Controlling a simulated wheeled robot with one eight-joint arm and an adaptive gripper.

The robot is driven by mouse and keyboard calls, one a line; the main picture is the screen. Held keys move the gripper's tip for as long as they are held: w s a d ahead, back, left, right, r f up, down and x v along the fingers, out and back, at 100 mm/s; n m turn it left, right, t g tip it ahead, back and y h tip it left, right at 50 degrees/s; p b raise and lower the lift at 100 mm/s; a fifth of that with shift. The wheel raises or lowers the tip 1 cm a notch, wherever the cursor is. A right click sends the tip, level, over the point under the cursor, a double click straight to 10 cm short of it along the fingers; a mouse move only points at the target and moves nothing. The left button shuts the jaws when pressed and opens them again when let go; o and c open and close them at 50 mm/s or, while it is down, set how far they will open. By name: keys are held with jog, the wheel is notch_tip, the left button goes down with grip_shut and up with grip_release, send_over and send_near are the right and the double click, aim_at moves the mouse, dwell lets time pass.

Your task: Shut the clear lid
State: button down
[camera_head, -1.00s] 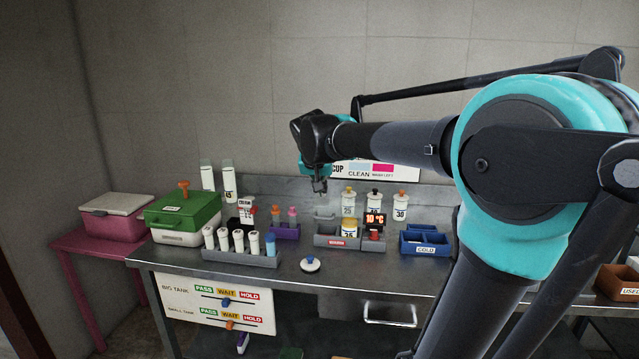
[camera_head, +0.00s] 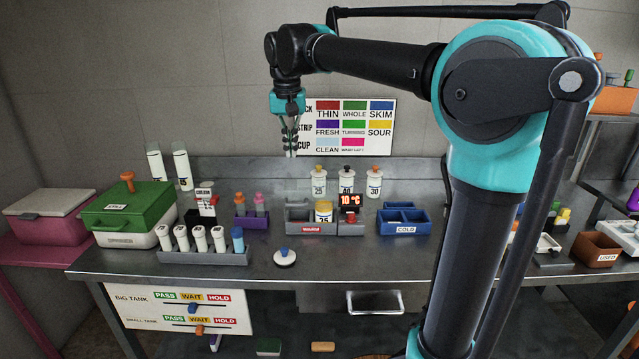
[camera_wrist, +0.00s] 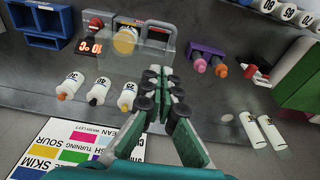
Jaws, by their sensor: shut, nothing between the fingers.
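The grey warming box (camera_head: 297,228) stands on the bench, with a yellow-topped jar (camera_head: 323,211) in it and a lit 10 °C display (camera_head: 349,201) at its right. The clear lid (camera_head: 298,187) shows faintly as a see-through panel raised at the back of the box; it also shows faintly in the wrist view (camera_wrist: 112,66). Its exact edges and angle are hard to tell. My gripper (camera_head: 291,152) is shut and empty, pointing down above and behind the box. In the wrist view my gripper (camera_wrist: 160,75) overlaps the lid's side; I cannot tell if they touch.
Three capped bottles (camera_head: 346,183) stand behind the box. A blue COLD bin (camera_head: 404,230) is at its right, a purple holder (camera_head: 251,222) and a vial rack (camera_head: 203,257) at its left. A round white knobbed piece (camera_head: 285,258) lies on the clear front bench.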

send_over(294, 206)
jog(key=w, duration=0.4)
notch_tip(294, 206, down, 10)
jog(key=shift+s+r, duration=0.1)
jog(key=shift+r, duration=0.15)
jog(key=s+f, duration=0.2)
jog(key=f, duration=0.1)
jog(key=shift+s+f, duration=0.25)
jog(key=shift+s+f+t, duration=0.4)
jog(key=shift+s+f, duration=0.45)
jog(key=shift+f, duration=0.05)
